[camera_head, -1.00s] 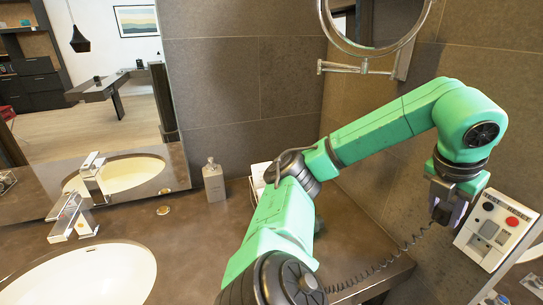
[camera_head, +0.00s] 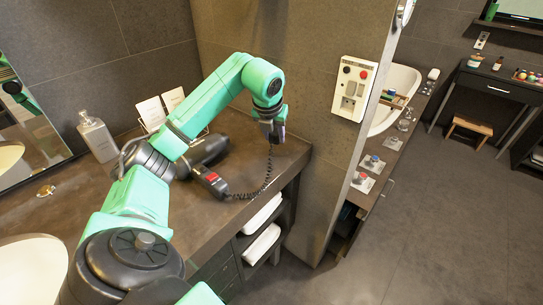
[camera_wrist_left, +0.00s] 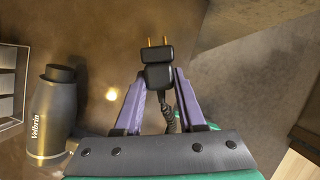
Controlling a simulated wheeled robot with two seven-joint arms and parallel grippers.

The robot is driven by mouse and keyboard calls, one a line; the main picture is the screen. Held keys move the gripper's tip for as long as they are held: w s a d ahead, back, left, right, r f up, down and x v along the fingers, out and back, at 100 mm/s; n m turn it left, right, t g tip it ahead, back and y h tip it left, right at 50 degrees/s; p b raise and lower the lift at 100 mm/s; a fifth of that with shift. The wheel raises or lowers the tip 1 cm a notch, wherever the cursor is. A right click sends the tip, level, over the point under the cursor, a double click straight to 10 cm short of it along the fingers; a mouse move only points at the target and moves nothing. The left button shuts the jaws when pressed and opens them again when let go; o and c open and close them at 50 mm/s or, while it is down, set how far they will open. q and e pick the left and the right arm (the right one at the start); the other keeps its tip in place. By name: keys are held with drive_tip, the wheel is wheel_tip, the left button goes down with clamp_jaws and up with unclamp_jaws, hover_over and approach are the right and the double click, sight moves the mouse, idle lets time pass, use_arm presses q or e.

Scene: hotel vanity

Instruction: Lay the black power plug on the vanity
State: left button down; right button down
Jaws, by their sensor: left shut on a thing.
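My left gripper (camera_head: 272,134) is over the right end of the brown vanity (camera_head: 215,218). In the left wrist view its purple fingers (camera_wrist_left: 157,92) are closed on the black power plug (camera_wrist_left: 158,76), whose two brass prongs point away from the gripper. The plug's coiled black cord (camera_head: 268,172) hangs from the gripper and runs to the handle of a black hair dryer (camera_head: 207,151) lying on the vanity. In the head view the plug itself is hard to make out. I cannot tell the exact gap between plug and surface. My right gripper is out of view.
A white wall panel (camera_head: 353,88) with sockets is on the wall right of the vanity. A soap bottle (camera_head: 97,138) and a rack with white cards (camera_head: 152,112) stand behind my arm. Folded towels (camera_head: 262,243) lie on a shelf below. Bare counter lies around the dryer.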

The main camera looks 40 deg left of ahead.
sight(275, 162)
use_arm(q)
wheel_tip(275, 162, down, 8)
drive_tip(key=shift+r+p, duration=0.1)
drive_tip(key=shift+p, duration=0.3)
drive_tip(key=shift+w, duration=0.1)
drive_tip(key=shift+f, duration=0.25)
drive_tip(key=c, duration=0.9)
unclamp_jaws()
drive_tip(key=shift+f, duration=0.1)
drive_tip(key=o, duration=0.4)
